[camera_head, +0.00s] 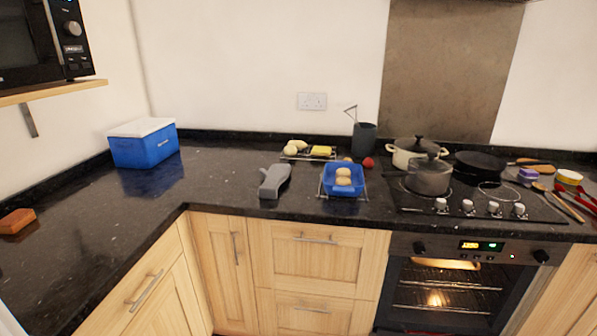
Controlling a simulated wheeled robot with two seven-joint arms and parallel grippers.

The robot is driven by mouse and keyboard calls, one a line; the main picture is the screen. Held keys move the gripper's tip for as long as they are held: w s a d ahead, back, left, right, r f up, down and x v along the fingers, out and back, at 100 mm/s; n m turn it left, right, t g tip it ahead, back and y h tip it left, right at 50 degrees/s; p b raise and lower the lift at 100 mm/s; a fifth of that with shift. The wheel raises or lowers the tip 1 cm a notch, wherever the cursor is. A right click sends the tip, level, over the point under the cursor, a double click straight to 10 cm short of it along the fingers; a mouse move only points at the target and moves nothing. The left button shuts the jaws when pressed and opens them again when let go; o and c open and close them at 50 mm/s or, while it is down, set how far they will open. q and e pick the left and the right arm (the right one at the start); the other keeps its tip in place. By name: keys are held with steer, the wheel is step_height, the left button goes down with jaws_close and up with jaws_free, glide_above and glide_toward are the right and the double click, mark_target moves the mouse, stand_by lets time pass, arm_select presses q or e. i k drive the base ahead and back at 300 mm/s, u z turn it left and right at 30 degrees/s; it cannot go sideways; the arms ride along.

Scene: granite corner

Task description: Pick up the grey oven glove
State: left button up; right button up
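The grey oven glove (274,181) lies on the dark granite counter (222,175), near its front edge and left of the blue tray. Its thumb points to the left. Nothing touches it from above. Neither of my grippers shows in the head view.
A blue tray (343,189) with pale round items sits on a wire rack right of the glove. Behind are another rack with food (310,152), a dark utensil pot (364,137) and a red item (368,162). Pots and a pan (482,163) occupy the hob. A blue cool box (143,143) stands left.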

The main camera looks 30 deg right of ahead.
mark_target(278, 173)
steer(key=z, duration=0.7)
steer(key=i, duration=0.65)
steer(key=z, duration=0.8)
